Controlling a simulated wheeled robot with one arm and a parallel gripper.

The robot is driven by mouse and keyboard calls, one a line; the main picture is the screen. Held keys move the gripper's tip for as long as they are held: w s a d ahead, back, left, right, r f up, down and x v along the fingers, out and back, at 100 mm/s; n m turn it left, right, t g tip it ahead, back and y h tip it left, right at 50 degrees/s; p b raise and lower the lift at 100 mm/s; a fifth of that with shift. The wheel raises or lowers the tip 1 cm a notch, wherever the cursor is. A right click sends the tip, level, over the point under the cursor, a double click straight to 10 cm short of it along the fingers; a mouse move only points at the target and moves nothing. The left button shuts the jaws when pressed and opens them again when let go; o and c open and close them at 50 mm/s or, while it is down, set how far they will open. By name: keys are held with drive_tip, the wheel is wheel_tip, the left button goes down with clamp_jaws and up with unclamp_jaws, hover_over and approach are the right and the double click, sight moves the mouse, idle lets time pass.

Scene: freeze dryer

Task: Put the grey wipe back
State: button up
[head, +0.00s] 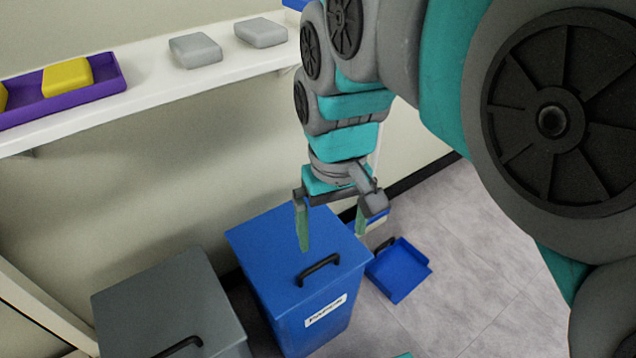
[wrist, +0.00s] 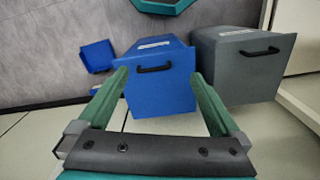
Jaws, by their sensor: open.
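Two light grey, rounded blocks, which look like grey wipes, lie on the white shelf in the head view: one nearer the middle (head: 196,49) and one to its right (head: 261,32). I cannot tell which one the task means. My gripper (head: 332,238) hangs from the arm, open and empty, below the shelf and over the blue bin (head: 285,236). In the wrist view my gripper (wrist: 160,76) has its fingers wide apart, with the blue bin (wrist: 160,95) between and beyond them. No wipe shows in the wrist view.
A purple tray (head: 100,97) with yellow blocks sits at the shelf's left. A blue edge (head: 295,4) shows at the shelf's right end, partly hidden by my arm. A grey bin (head: 165,300) stands left of the blue bin. A blue dustpan-like tray (head: 400,270) lies on the floor.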

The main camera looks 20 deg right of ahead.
drive_tip(key=s+d+f+g, duration=0.1)
drive_tip(key=s+f, duration=0.7)
drive_tip(key=s, duration=0.1)
drive_tip(key=shift+s+d+f+g, duration=0.2)
drive_tip(key=shift+s+f+g, duration=0.1)
drive_tip(key=shift+s+f, duration=0.1)
drive_tip(key=shift+c, duration=0.3)
